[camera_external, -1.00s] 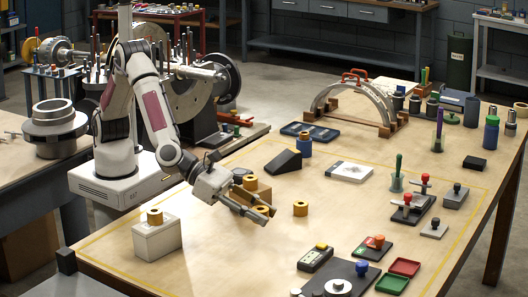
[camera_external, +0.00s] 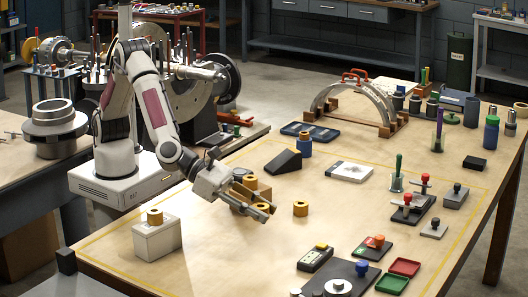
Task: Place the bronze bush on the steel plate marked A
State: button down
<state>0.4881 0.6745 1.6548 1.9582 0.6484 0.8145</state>
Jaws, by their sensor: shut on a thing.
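A bronze bush (camera_external: 262,207) sits between the fingertips of my gripper (camera_external: 262,210), which is shut on it low over the table. Whether the bush touches the tabletop is hard to tell. Other bronze-coloured bushes show: one on the table (camera_external: 300,208) just right of my gripper, one on a wooden block (camera_external: 250,182) behind it, one on a pale grey box (camera_external: 155,216) to the left, and one on a blue cylinder (camera_external: 305,136) further back. I cannot make out a letter A on any plate.
A dark base with a steel disc (camera_external: 339,287) stands at the front, near red and green trays (camera_external: 404,267) and a handheld meter (camera_external: 316,257). A black wedge (camera_external: 283,161) and a white booklet (camera_external: 349,171) lie behind.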

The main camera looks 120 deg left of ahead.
jog(key=w+a+n+y, duration=0.2)
jog(key=w+a, duration=0.1)
jog(key=a, duration=1)
notch_tip(320, 180, up, 2)
jog(key=n+g+y, duration=0.5)
jog(key=n+y, duration=0.2)
send_over(350, 169)
jog(key=shift+d, duration=0.2)
jog(key=shift+f, duration=0.1)
jog(key=shift+f, duration=3)
jog(key=shift+f, duration=0.1)
jog(key=shift+f, duration=1.8)
